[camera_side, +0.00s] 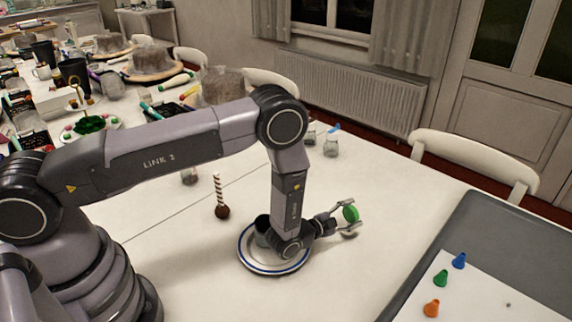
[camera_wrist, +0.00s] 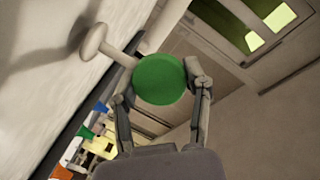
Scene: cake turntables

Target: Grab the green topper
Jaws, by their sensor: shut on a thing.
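The green topper (camera_side: 351,214) is a round green disc, held between the two fingertips of my gripper (camera_side: 347,218) right of the middle in the side view. In the wrist view the green topper (camera_wrist: 160,79) faces the camera as a full disc, with a fingertip of my gripper (camera_wrist: 163,82) at each side. A pale round knob on a short stem (camera_wrist: 95,42) shows behind the disc; I cannot tell if it is joined to it. My gripper is shut on the green topper, out beyond the blue-rimmed plate.
A dark ball with a striped stick (camera_side: 222,211) stands left. A grey tray (camera_side: 480,225) with blue, green and orange cones is at right. Chairs stand behind.

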